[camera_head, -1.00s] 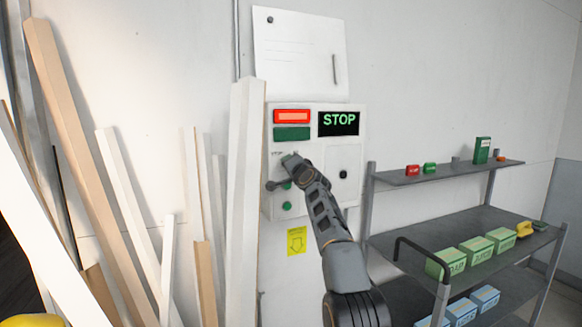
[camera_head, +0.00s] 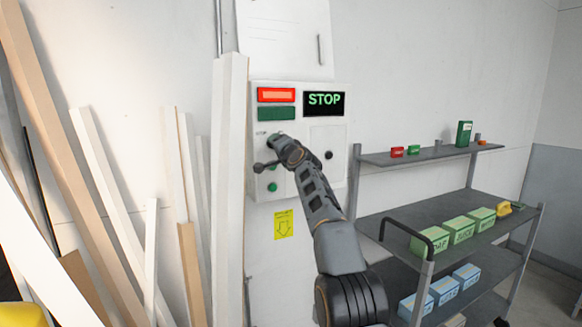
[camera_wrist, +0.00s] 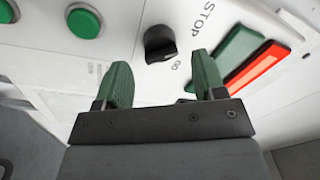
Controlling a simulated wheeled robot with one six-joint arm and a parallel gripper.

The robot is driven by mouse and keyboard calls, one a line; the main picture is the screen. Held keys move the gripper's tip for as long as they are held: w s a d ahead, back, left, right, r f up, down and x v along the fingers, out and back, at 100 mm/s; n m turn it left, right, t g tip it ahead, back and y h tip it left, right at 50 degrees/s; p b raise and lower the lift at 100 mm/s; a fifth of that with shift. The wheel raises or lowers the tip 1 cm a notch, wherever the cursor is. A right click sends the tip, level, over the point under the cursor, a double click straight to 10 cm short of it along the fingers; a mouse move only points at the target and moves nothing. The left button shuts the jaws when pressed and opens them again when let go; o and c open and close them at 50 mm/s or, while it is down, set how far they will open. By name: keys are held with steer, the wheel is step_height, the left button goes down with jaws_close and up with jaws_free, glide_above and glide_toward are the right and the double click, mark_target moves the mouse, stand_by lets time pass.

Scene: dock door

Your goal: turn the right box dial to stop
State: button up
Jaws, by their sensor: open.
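A pale control box (camera_head: 333,178) hangs on the wall, with a display (camera_head: 324,103) lit with green "STOP". In the wrist view a black dial (camera_wrist: 160,43) sits on the panel, with the printed word STOP above right of it. My gripper (camera_wrist: 162,78) is open. Its two green fingers are spread, one to each side below the dial in the picture. The dial shows just beyond the fingertips and I see no contact. In the head view my gripper (camera_head: 277,143) is at the box's left half and hides the dial.
A red lamp (camera_head: 276,95) is lit above a dark green one (camera_head: 276,113). Green buttons (camera_wrist: 84,21) are near the dial. Tall boards (camera_head: 229,200) lean close at the left. A shelf cart (camera_head: 440,215) with small boxes stands at the right.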

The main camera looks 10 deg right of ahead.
steer(key=r+b+v, duration=0.1)
steer(key=b+v, duration=0.7)
steer(key=v, duration=0.2)
steer(key=shift+s+f, duration=0.45)
steer(key=shift+f, duration=0.1)
steer(key=shift+f, duration=0.1)
